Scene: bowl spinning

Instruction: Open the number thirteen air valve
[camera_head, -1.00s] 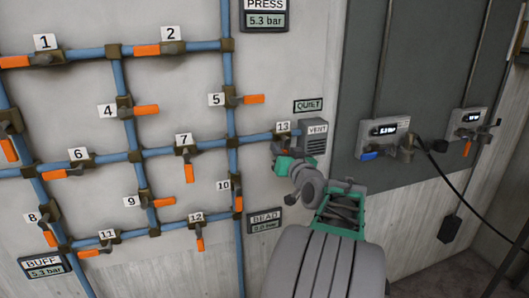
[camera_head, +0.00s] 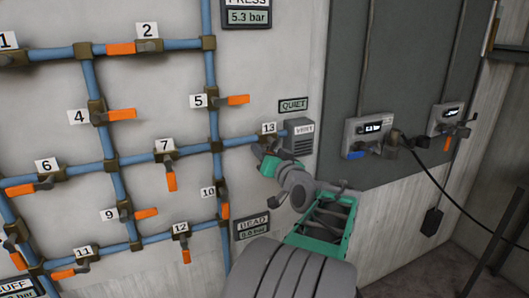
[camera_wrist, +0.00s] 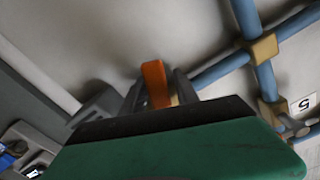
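The number thirteen valve sits at the right end of a blue pipe, below its white "13" label (camera_head: 268,128) and left of a grey vent box (camera_head: 301,138). My gripper (camera_head: 268,160) is at this valve in the head view and covers most of it. In the wrist view, an orange handle (camera_wrist: 155,83) stands between the two grey fingers of my gripper (camera_wrist: 160,92). The fingers are apart, one on each side of the handle. Firm contact cannot be made out. The valve body is mostly hidden behind my gripper's green housing.
Blue pipes with several other orange-handled valves cover the wall to the left, the number 5 valve (camera_head: 222,100) nearest above. The "BEAD" gauge (camera_head: 252,227) is below my gripper. Wall boxes with a black cable (camera_head: 440,175) are at the right.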

